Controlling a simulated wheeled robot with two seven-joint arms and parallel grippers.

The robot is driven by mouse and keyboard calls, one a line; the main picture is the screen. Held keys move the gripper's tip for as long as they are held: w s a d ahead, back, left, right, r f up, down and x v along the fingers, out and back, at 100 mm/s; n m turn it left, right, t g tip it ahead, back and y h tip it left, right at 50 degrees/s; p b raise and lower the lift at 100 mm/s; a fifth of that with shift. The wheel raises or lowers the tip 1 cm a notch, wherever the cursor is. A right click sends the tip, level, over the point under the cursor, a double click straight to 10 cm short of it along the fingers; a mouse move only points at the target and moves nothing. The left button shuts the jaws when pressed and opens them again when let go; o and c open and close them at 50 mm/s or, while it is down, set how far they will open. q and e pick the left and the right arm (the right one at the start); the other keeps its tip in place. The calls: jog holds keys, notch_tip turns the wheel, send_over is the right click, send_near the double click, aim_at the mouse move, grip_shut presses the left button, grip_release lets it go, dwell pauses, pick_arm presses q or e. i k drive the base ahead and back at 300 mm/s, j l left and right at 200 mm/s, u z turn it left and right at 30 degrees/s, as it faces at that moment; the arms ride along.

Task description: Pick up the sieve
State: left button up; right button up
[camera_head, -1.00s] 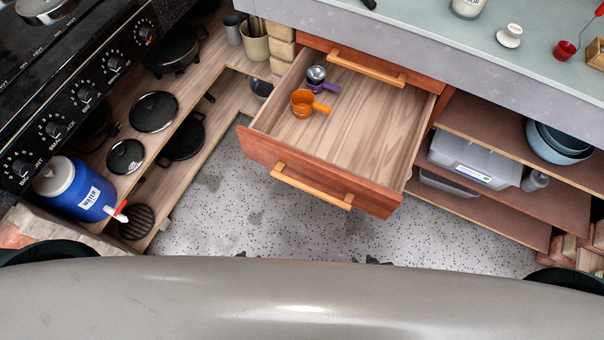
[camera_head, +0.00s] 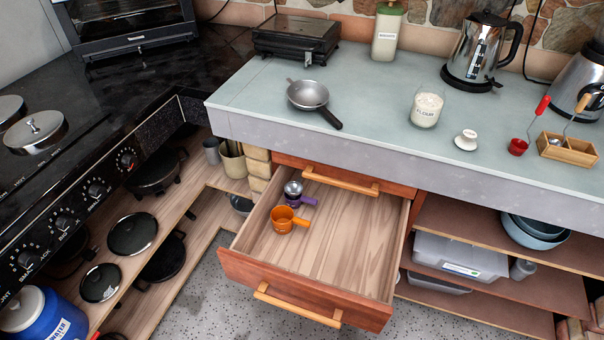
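The sieve (camera_head: 307,95) lies on the pale green countertop (camera_head: 365,107), near its front left part. It has a round grey metal bowl with a small lug on its upper left rim. Its black handle points toward the lower right, near the counter's front edge. Neither of my grippers shows in the head view.
Below the counter an open wooden drawer (camera_head: 305,290) juts out, holding an orange cup (camera_head: 285,219) and purple and metal cups. A black grill (camera_head: 295,38) stands behind the sieve. A flour jar (camera_head: 426,107) and a kettle (camera_head: 478,52) stand to the right. The stove is at left.

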aim_at(307, 96)
jog(key=i+l, duration=0.1)
jog(key=l, duration=0.45)
jog(key=i+l+u, duration=0.1)
jog(key=l, duration=0.45)
jog(key=i+l+u, duration=0.1)
jog(key=l, duration=0.5)
jog(key=i+l, duration=0.1)
jog(key=l, duration=0.45)
